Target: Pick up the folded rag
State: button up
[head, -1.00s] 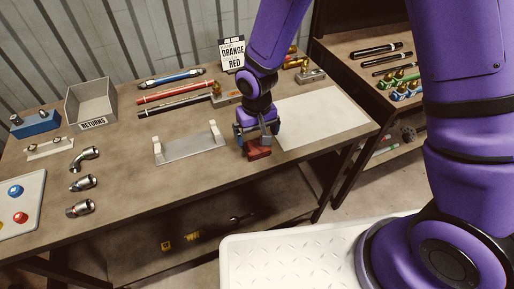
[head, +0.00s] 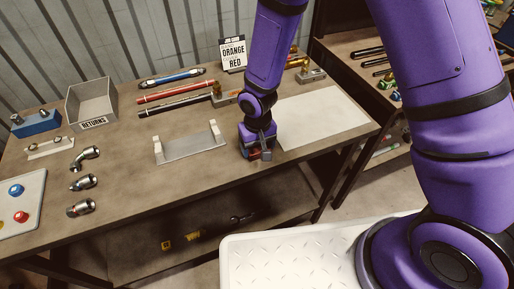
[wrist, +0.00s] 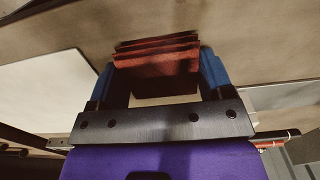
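The folded rag (wrist: 157,57) is dark red, with several stacked layers showing in the wrist view. It lies near the bench's front edge, and a small red part (head: 254,156) shows in the head view, mostly hidden by my gripper. My gripper (head: 257,153) points down over the rag. In the wrist view my gripper (wrist: 157,68) has its blue-tipped fingers apart, one at each side of the rag. The rag nearly fills the space between them; I see no clear grip on it.
A metal tray with white upright ends (head: 190,146) stands left of my gripper. A pale mat (head: 322,116) lies to the right. A grey returns bin (head: 92,104) stands farther left.

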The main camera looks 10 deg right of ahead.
jog(key=shift+c, duration=1.1)
jog(key=shift+r, duration=0.1)
